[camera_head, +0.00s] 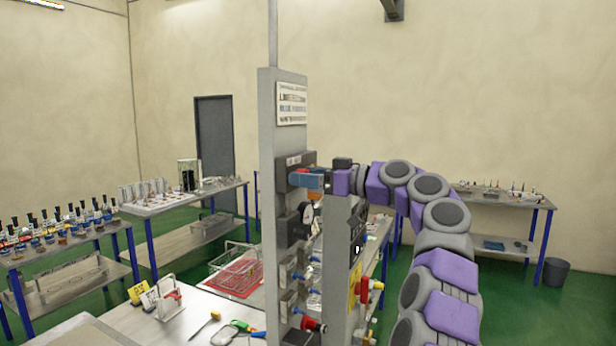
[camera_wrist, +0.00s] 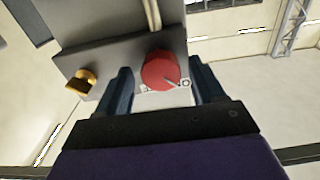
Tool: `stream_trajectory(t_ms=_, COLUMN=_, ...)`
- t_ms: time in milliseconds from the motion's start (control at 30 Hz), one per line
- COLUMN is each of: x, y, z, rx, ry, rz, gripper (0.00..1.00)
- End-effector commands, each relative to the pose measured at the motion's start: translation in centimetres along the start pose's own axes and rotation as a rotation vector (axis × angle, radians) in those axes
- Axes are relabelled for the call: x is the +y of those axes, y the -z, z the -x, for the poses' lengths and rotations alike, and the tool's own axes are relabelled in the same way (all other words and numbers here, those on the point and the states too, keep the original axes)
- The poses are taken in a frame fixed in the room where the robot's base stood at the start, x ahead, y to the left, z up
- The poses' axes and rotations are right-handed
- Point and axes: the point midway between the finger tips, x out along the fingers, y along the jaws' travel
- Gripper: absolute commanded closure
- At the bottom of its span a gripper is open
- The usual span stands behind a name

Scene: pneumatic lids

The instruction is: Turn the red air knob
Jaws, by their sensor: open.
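The red air knob (camera_wrist: 160,70) is round, with a pale pointer line on its face, and sits on a grey block in the wrist view. A white label with dark marks shows just below it. My gripper (camera_wrist: 160,68) is open, with one dark blue finger on each side of the knob. A gap shows on the right; I cannot tell whether either finger touches. In the head view my gripper (camera_head: 308,180) reaches left to the upper part of the grey post, and its fingers mostly hide the knob there.
A brass fitting (camera_wrist: 82,82) sticks out left of the knob in the wrist view. The grey post (camera_head: 268,230) carries several valves and a lower red knob (camera_head: 311,324). A red valve handle (camera_head: 375,285) stands right of it. A bench with a screwdriver (camera_head: 205,325) lies in front.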

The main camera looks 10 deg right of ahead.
Motion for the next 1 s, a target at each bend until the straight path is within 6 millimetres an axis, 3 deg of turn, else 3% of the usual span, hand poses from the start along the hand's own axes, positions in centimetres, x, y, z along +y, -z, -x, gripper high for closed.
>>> stream_trajectory(t_ms=300, x=0.0, y=0.02, z=-0.19, rx=0.0, ry=0.0, rz=0.0, gripper=0.33)
stream_trajectory(t_ms=867, x=0.12, y=-0.06, z=-0.23, rx=0.0, ry=-0.002, rz=-0.001, gripper=0.86)
stream_trajectory(t_ms=1000, x=0.14, y=-0.06, z=-0.25, rx=0.0, ry=-0.002, rz=-0.004, gripper=0.88)
